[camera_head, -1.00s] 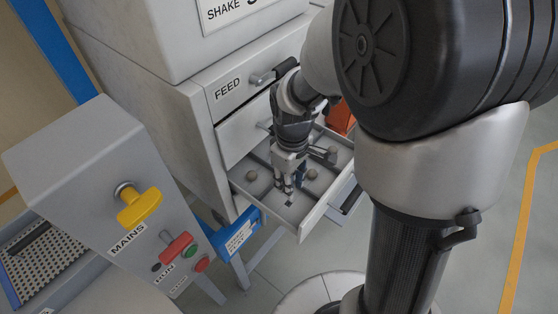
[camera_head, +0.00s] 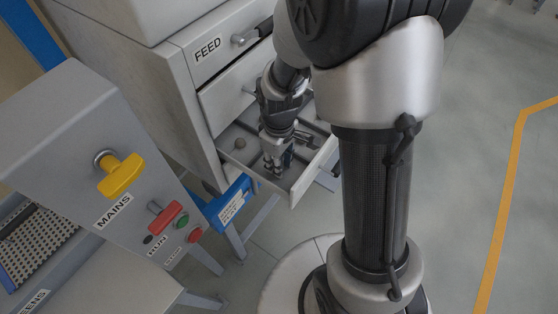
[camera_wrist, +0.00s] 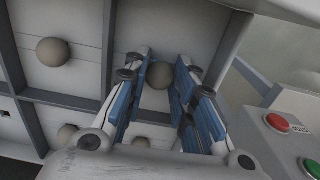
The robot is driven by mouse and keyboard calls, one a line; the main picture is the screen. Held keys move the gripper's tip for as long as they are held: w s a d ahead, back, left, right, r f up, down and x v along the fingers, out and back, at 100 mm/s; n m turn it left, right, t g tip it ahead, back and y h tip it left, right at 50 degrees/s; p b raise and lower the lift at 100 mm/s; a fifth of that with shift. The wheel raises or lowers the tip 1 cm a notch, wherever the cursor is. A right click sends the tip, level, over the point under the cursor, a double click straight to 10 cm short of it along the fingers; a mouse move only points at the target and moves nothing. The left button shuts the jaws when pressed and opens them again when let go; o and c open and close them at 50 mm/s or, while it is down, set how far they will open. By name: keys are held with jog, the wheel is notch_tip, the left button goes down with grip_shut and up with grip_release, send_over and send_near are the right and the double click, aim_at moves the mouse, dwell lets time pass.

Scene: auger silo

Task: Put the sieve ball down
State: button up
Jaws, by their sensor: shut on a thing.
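The sieve ball (camera_wrist: 159,76) is a small grey-brown sphere between my gripper's fingertips in the wrist view. My gripper (camera_wrist: 162,68) has blue-sided fingers and is shut on the ball. In the head view my gripper (camera_head: 272,168) points down into the open, divided drawer (camera_head: 312,172), near its front. The ball is low over or on the floor of a compartment; I cannot tell whether it touches. In the head view my fingers hide it.
Drawer dividers (camera_wrist: 108,50) and walls stand close around my fingers. A control box (camera_head: 110,150) with a yellow MAINS handle (camera_head: 121,175) stands left of the drawer.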

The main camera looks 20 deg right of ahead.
jog(key=o, duration=0.8)
jog(key=shift+f, duration=0.1)
notch_tip(320, 180, up, 12)
jog(key=p, duration=0.3)
jog(key=s+r+m+t, duration=0.4)
jog(key=s+r+m, duration=0.3)
jog(key=s+r, duration=0.6)
jog(key=shift+s+r+t, duration=0.25)
jog(key=shift+s+t, duration=0.05)
jog(key=shift+s, duration=0.7)
